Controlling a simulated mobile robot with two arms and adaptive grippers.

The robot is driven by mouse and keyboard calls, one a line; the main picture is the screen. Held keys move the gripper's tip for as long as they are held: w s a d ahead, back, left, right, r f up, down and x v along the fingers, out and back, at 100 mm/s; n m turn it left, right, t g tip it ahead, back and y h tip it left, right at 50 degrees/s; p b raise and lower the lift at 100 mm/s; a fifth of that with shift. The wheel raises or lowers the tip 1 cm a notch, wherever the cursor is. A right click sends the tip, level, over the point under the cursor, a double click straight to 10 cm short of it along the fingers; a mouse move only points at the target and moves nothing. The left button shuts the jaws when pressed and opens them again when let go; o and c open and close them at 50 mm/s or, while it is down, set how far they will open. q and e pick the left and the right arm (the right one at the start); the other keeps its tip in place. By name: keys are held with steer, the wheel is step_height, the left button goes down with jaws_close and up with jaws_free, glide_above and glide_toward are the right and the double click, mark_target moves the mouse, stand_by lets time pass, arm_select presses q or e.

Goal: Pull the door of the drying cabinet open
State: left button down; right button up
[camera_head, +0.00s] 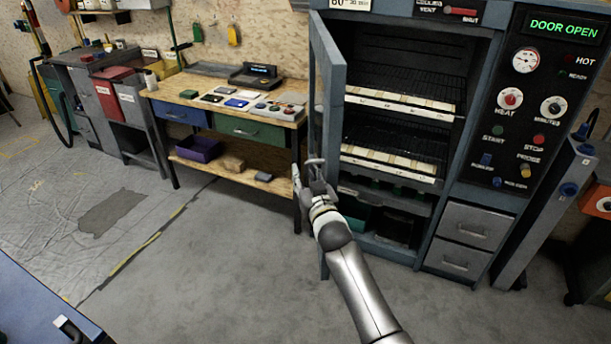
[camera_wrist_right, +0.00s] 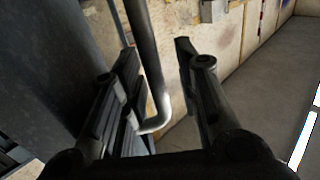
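The drying cabinet (camera_head: 473,130) stands at the right of the head view, and its display reads DOOR OPEN. Its blue-grey door (camera_head: 331,75) is swung out at the left side, seen nearly edge-on, and the racks inside show. My right gripper (camera_head: 308,172) is at the door's lower part. In the right wrist view, my right gripper (camera_wrist_right: 160,85) has its fingers apart, with the bent grey bar of the door handle (camera_wrist_right: 147,60) between them. A gap shows between the bar and the right finger. Contact with the left finger is unclear. My left gripper is not in view.
A wooden workbench (camera_head: 225,105) with small items stands left of the door. A control column (camera_head: 550,200) stands right of the cabinet. A blue surface (camera_head: 35,310) fills the lower left corner. Grey floor (camera_head: 230,270) in front is clear.

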steer(key=shift+f, duration=0.1)
steer(key=shift+s+d, duration=0.15)
steer(key=shift+s, duration=0.45)
steer(key=v, duration=1)
steer(key=shift+s, duration=0.4)
